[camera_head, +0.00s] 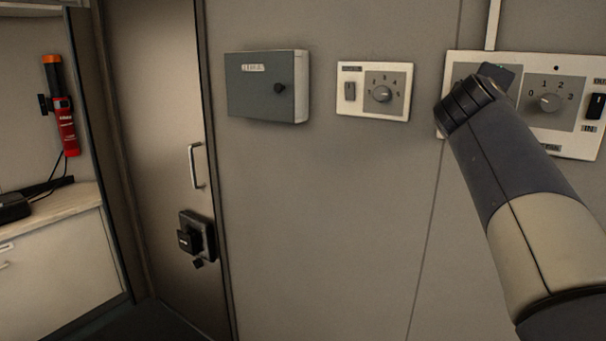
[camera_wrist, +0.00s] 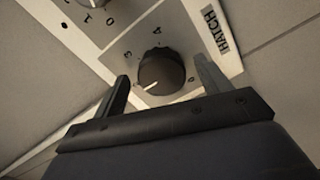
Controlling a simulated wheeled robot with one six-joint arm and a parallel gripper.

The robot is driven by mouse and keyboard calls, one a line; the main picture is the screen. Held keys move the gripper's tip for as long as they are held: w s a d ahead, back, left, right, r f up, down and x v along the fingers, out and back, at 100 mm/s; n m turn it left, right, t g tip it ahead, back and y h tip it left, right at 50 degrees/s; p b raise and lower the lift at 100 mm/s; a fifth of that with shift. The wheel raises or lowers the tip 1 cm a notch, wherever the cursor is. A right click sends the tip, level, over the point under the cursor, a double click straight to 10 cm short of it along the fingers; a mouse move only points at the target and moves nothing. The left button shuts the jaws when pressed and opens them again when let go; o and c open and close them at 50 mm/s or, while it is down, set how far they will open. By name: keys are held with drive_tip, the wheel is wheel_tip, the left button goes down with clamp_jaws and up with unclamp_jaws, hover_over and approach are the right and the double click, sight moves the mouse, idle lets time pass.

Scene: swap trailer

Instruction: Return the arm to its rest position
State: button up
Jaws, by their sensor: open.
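My arm reaches up from the lower right in the head view to the right-hand wall panel (camera_head: 567,140). In the head view my own wrist hides the fingers and part of that panel. In the wrist view my gripper (camera_wrist: 162,70) is open, with one finger on each side of a round dark knob (camera_wrist: 160,72). Gaps show between the knob and both fingers, and nothing is held. How deep the fingertips reach around the knob I cannot tell. The knob's white mark points to the lower left in the picture. A label reading HATCH (camera_wrist: 216,30) is beside it.
Left of my arm are a panel with a switch and dial (camera_head: 373,91) and a grey box (camera_head: 267,86). Further left are a door (camera_head: 160,120), a red and orange device (camera_head: 61,105) and a counter (camera_head: 60,206). The wall below the panels is clear.

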drive_tip(key=b+v, duration=0.2)
drive_tip(key=v, duration=0.9)
drive_tip(key=w+d+n+p, duration=0.3)
drive_tip(key=w+n+p, duration=0.1)
drive_tip(key=n+p, duration=0.6)
drive_tip(key=w+d+n+p, duration=0.2)
drive_tip(key=w+n+p, duration=0.3)
drive_tip(key=n+p, duration=0.6)
drive_tip(key=shift+w+d+r+n, duration=0.25)
drive_tip(key=shift+d+r+n, duration=0.1)
drive_tip(key=shift+n, duration=0.45)
